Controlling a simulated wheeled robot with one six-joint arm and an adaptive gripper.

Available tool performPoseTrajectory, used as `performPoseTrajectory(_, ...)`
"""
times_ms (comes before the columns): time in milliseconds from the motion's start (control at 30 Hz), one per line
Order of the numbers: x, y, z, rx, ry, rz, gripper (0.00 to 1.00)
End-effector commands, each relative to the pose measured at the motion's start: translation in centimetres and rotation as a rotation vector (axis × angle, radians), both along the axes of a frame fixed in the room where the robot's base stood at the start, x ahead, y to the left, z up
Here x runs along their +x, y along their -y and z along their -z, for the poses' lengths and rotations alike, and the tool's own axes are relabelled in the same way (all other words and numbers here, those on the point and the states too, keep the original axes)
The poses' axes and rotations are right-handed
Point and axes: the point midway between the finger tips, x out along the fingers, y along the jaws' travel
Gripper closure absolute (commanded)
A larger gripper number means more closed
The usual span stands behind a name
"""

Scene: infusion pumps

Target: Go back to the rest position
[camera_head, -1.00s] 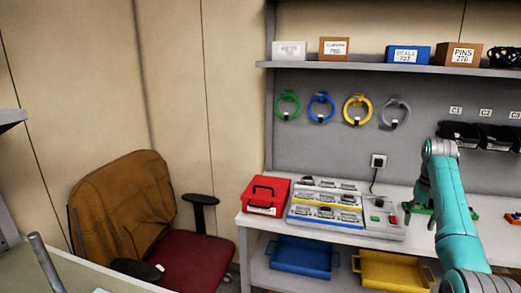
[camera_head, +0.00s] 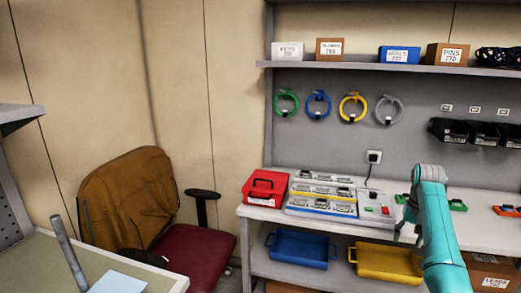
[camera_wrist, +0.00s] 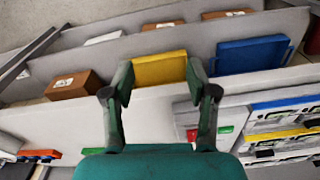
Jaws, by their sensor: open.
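My gripper (camera_wrist: 159,76) is open and empty in the wrist view, its two dark fingers spread apart. A yellow bin (camera_wrist: 160,69) shows beyond and between the fingers, lower than the bench top. In the head view my teal arm is at the right, and my gripper (camera_head: 407,232) hangs small and partly hidden by the arm at the bench's front edge. The bench (camera_head: 266,213) carries a tray of pump parts (camera_head: 322,197) and a grey unit with green and red buttons (camera_head: 375,205).
A blue bin (camera_head: 300,249) and the yellow bin (camera_head: 385,263) sit on the lower shelf. A nearer table (camera_head: 50,262) is at lower left. Floor between is narrow.

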Motion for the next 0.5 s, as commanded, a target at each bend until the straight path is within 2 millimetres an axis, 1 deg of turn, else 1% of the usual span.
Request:
performPoseTrajectory(33,-0.1,-0.3,1.5,-0.002,0.007,-0.004,0.42)
performPoseTrajectory(67,0.0,-0.5,2.1,-0.005,0.013,-0.006,0.42)
performPoseTrajectory(167,-0.1,-1.2,5.0,-0.013,0.036,-0.016,0.42)
performPoseTrajectory(267,-0.5,-2.2,8.7,-0.024,0.066,-0.029,0.42)
performPoseTrajectory(300,-0.7,-2.7,10.4,-0.030,0.082,-0.035,0.42)
performPoseTrajectory(367,-1.1,-3.5,13.0,-0.039,0.107,-0.044,0.42)
performPoseTrajectory(400,-1.4,-4.0,14.6,-0.045,0.124,-0.050,0.42)
performPoseTrajectory(467,-2.0,-4.9,17.0,-0.053,0.150,-0.059,0.42)
performPoseTrajectory(500,-2.5,-5.5,18.5,-0.060,0.167,-0.066,0.42)
